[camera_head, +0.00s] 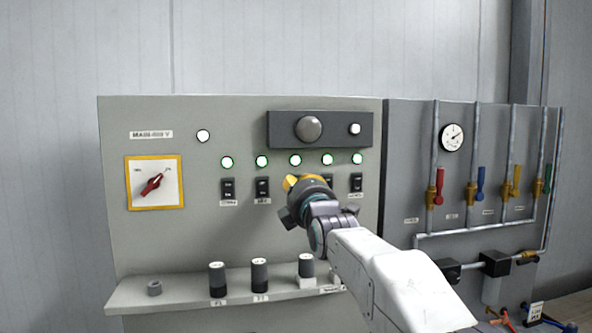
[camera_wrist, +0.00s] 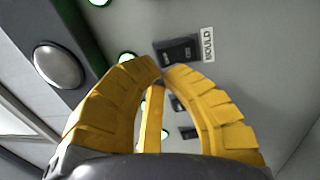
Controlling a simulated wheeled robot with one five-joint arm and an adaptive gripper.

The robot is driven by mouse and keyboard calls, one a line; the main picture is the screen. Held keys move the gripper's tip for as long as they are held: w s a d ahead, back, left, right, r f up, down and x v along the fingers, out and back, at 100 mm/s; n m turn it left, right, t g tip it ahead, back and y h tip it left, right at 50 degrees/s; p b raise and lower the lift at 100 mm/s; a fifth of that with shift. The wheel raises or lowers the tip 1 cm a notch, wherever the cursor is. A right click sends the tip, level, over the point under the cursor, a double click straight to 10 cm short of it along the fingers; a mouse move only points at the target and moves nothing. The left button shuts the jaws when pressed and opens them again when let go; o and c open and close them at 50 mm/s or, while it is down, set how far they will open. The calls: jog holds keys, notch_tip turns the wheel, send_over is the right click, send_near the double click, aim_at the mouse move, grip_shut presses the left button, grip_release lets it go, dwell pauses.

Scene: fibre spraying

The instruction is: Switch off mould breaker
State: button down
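The mould breaker (camera_wrist: 178,50) is a small black rocker switch with a MOULD label (camera_wrist: 208,44) beside it in the wrist view. In the head view my gripper (camera_head: 290,183) is in front of the middle of the breaker row and hides part of it, so the label cannot be read there. In the wrist view the yellow fingers of my gripper (camera_wrist: 161,66) come together at their tips, with nothing seen between them. The tips lie close to the mould breaker's edge in the picture; I cannot tell if they touch it. A green-rimmed lamp (camera_wrist: 128,57) is lit beside it.
Other breakers (camera_head: 262,187) sit in the row under lit green lamps (camera_head: 261,161). A dark box with a round knob (camera_head: 308,128) juts out above. A red rotary switch (camera_head: 152,184) is at left. A shelf (camera_head: 185,291) with black knobs (camera_head: 260,275) projects below. Valves and pipes (camera_head: 475,190) stand right.

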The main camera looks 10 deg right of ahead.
jog(key=shift+w+r+p, duration=0.15)
jog(key=shift+w+p, duration=0.2)
jog(key=shift+w, duration=0.65)
jog(key=shift+w+r, duration=0.2)
jog(key=shift+w, duration=0.15)
